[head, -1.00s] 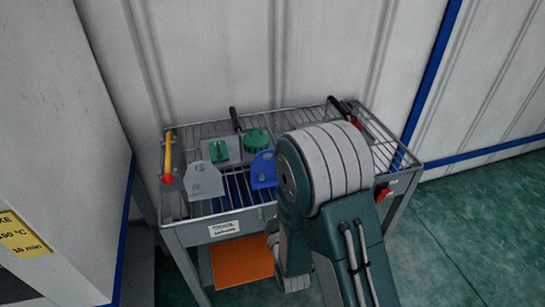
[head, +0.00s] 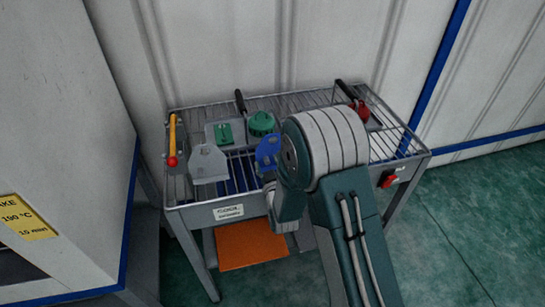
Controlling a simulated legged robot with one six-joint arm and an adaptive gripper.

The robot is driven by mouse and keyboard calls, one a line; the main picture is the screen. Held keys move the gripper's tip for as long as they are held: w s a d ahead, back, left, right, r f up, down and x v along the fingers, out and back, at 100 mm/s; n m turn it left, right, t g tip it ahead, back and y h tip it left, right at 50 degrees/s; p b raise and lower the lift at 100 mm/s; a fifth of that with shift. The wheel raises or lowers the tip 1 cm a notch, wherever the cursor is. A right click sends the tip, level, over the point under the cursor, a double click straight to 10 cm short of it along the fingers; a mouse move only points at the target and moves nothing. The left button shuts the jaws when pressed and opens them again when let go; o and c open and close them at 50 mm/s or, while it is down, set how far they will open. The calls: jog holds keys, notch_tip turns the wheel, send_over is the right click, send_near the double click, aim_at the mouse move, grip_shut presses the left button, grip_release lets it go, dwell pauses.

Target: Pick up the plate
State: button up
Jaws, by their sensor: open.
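Two plate-like parts lie on the wire-rack top of a grey cart. A light grey plate (head: 208,166) with a small hole near its top is at the front left. A blue plate (head: 267,152) with a hole is to its right, partly covered by my arm. I cannot tell which one the task means. My arm, green with a white ribbed joint, reaches over the cart's front right. My gripper is not visible; my own arm hides that area. No contact with either plate can be seen.
On the rack (head: 300,101) are a grey tray with a green block (head: 224,134) and a round green part (head: 261,123), a yellow-and-red tool (head: 172,140) at left and a red-and-black tool (head: 358,105) at right. An orange panel (head: 250,244) is below. Walls stand behind and left.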

jog(key=shift+w, duration=0.2)
grip_shut()
jog(key=shift+r, duration=0.2)
